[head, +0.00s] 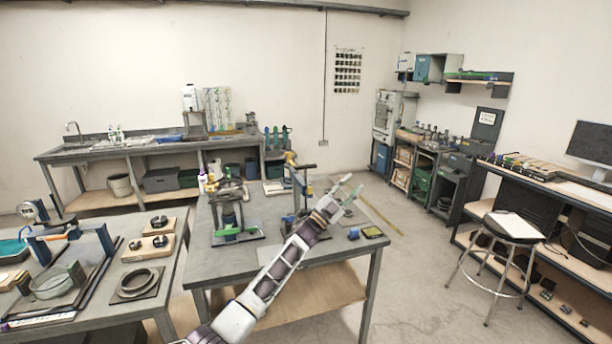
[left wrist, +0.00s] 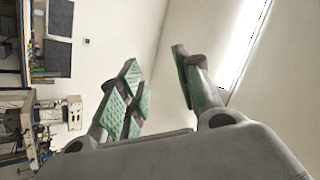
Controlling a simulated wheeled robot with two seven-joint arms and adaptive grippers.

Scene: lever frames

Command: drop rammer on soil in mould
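My left gripper (head: 348,187) reaches over the middle table (head: 335,248). In the left wrist view its green-padded fingers (left wrist: 157,80) are spread apart with nothing between them. A tall dark rod with a crosspiece (head: 297,183), which looks like the rammer, stands on the table just left of the gripper, apart from it. Its lower part is near my forearm, and a mould or soil there cannot be made out clearly. A framed apparatus with a green base (head: 233,234) stands on the left of the same table. My right gripper is in neither view.
A left bench (head: 105,312) holds rings and weights. A stool (head: 514,228) stands right. Open floor lies between table and stool.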

